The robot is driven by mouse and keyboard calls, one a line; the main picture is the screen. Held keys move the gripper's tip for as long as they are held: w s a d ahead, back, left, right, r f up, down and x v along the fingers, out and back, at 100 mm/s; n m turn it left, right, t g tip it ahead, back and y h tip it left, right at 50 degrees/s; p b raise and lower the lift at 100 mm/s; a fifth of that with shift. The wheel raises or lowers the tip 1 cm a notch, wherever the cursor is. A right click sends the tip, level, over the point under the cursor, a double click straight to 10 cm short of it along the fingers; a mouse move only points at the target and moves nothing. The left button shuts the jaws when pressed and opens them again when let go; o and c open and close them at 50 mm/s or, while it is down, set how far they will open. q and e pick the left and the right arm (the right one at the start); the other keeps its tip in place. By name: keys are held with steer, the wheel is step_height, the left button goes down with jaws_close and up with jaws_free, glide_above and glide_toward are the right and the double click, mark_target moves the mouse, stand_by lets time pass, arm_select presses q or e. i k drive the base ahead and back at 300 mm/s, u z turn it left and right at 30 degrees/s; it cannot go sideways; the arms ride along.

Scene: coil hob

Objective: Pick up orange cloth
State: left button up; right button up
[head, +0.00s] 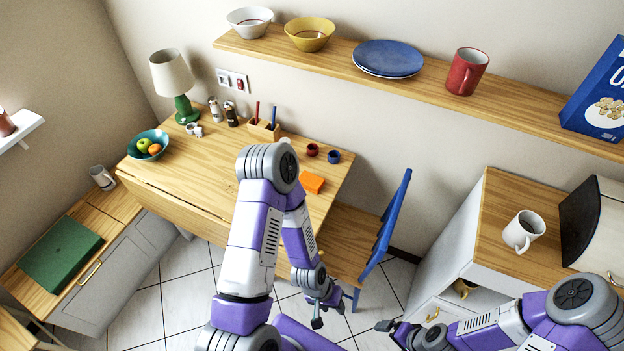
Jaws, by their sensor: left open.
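The orange cloth (312,183) lies folded small and flat on the wooden table (205,160), near its right end. My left arm passes in front of the table just left of the cloth. My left gripper (328,313) is open and empty, low over the tiled floor, below and apart from the cloth in the picture. My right gripper (388,327) is at the bottom of the picture, left of my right forearm, far from the cloth. Its jaws are too small and partly hidden to judge.
A blue chair (387,232) stands at the table's right end. Red and blue small pots (333,157) and a pen holder (265,128) stand behind the cloth. A fruit bowl (148,145) and lamp (173,75) are at the left. A counter with a white mug (523,231) is at right.

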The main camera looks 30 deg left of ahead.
mark_target(313, 183)
steer(key=u, duration=1.25)
steer(key=i, duration=0.35)
steer(key=u, duration=0.2)
